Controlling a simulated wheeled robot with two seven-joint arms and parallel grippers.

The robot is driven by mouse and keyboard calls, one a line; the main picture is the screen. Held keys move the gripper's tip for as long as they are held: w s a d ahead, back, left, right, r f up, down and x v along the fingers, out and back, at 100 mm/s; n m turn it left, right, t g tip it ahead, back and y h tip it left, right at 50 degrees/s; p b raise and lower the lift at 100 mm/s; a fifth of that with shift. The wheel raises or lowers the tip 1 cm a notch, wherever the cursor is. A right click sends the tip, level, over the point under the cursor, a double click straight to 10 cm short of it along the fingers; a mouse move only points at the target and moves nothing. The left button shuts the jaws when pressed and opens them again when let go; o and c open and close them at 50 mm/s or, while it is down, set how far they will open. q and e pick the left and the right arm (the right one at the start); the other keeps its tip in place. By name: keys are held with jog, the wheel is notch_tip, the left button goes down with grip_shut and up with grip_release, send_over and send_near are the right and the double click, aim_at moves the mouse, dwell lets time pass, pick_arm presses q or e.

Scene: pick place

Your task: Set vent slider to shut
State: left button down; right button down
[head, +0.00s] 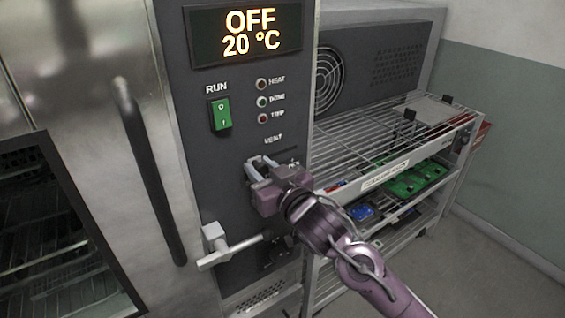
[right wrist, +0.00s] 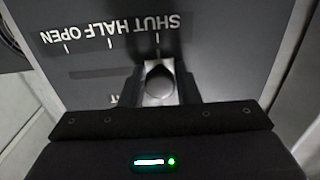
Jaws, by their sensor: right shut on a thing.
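The vent slider's knob (right wrist: 159,82) is a rounded metal grip on the dark oven panel. In the right wrist view the scale reads upside down, with the SHUT label (right wrist: 160,21) on the right and OPEN on the left. The knob lines up with the SHUT tick, at the right end of its slot (right wrist: 95,74). My right gripper (head: 258,167) is shut on the knob below the VENT label in the head view, hiding most of the slider there. My left gripper is not in view.
The panel carries a display (head: 246,33) reading OFF 20 °C, a green RUN switch (head: 220,114) and indicator lamps. A door lever (head: 228,247) sticks out just below my right gripper. A wire-shelf cart (head: 350,150) with circuit boards stands to the right.

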jog(key=shift+s+a, duration=0.2)
jog(key=shift+a, duration=0.1)
jog(key=shift+d+f, duration=0.1)
jog(key=c, duration=1.2)
grip_release()
jog(key=shift+o, duration=0.2)
